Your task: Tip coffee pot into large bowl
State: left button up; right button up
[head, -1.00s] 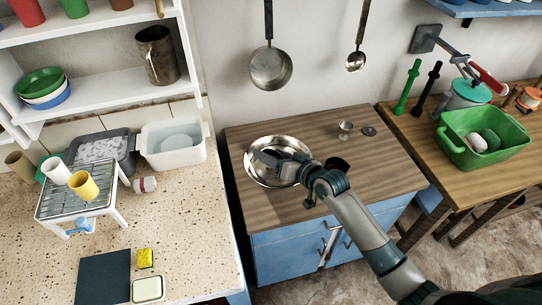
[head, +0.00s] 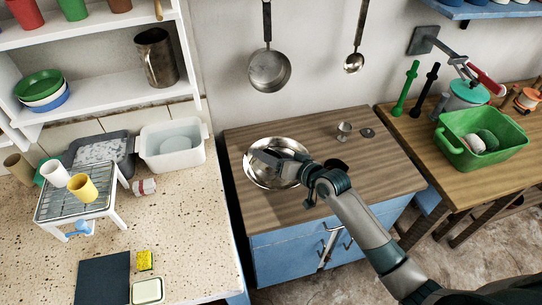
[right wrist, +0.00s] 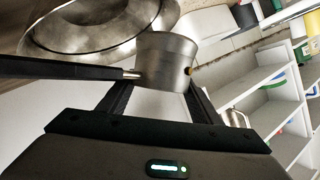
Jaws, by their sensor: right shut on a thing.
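The large bowl (head: 262,181) is a shiny metal bowl on the brown wooden cabinet top. In the right wrist view its rim (right wrist: 75,38) is at the upper left. My right gripper (head: 268,158) reaches over the bowl from the right. In the right wrist view the coffee pot (right wrist: 165,58), a small grey metal pot with a long black handle (right wrist: 65,68), sits between the fingers, which are shut on it. The pot is close to the bowl's rim; I cannot tell whether they touch. The pot's contents are hidden. My left gripper is not in view.
A small metal cup (head: 345,128) and a dark round piece (head: 367,132) stand behind the bowl to the right. A dark shape (head: 336,164) lies beside my wrist. A pan (head: 269,70) and a ladle (head: 354,62) hang on the wall. The cabinet's front left is clear.

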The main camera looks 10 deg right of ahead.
jog(key=shift+w+d+r+m+y, duration=0.1)
jog(key=shift+d+r+m+y, duration=0.15)
jog(key=shift+r, duration=0.2)
jog(key=shift+d+r+m+y, duration=0.1)
jog(key=shift+r+m+y, duration=0.15)
jog(key=shift+r+m, duration=0.15)
dwell(1.2)
jog(key=shift+d+r, duration=0.15)
jog(key=shift+r, duration=0.15)
dwell(0.3)
jog(key=shift+w+d+r+m, duration=0.1)
jog(key=shift+r+m, duration=0.1)
jog(key=shift+m, duration=0.15)
jog(key=shift+d+r+y, duration=0.1)
jog(key=shift+r+y, duration=0.1)
jog(key=shift+y, duration=0.1)
dwell(0.6)
jog(key=shift+d+r+m+b, duration=0.15)
jog(key=shift+r+m+b, duration=0.1)
jog(key=shift+m+b, duration=0.05)
jog(key=shift+w+d+r+m+y+b, duration=0.15)
jog(key=shift+d+r+m+y+b, duration=0.15)
jog(key=shift+r+m+y+b, duration=0.15)
dwell(1.3)
jog(key=shift+d+r+m+b, duration=0.15)
jog(key=shift+r+m+b, duration=0.2)
jog(key=shift+m, duration=0.2)
dwell(1.5)
